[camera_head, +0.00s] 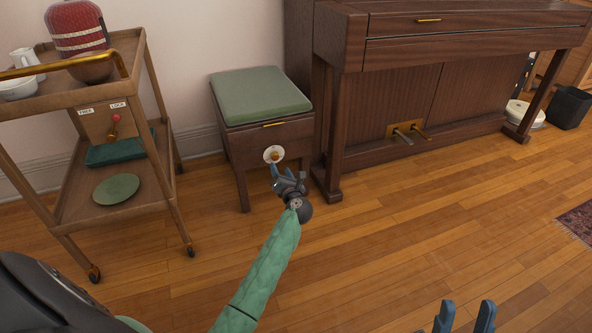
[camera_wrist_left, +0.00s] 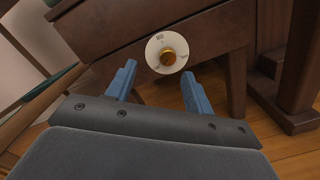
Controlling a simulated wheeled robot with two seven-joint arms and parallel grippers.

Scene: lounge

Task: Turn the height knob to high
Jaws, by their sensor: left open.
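The height knob (camera_head: 274,154) is a small brass knob on a round white dial, on the side of the wooden piano stool (camera_head: 240,144) with a green cushion. In the left wrist view the brass knob (camera_wrist_left: 168,57) sits at the dial's middle, and a mark like "MID" shows at the dial's top; the other marks are too small to read. My left gripper (camera_head: 278,170) is open just in front of the knob. In the wrist view its blue fingers (camera_wrist_left: 158,82) are apart, with the knob between and beyond their tips. My right gripper (camera_head: 464,315) is open and empty at the bottom edge.
A piano (camera_head: 400,80) with brass pedals stands right of the stool. A wooden trolley (camera_head: 140,195) with a FREE/LOCK lever, a green plate (camera_head: 116,189) and bowls stands at the left. The wooden floor (camera_head: 370,240) in front is clear. A dark bin (camera_head: 570,107) stands far right.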

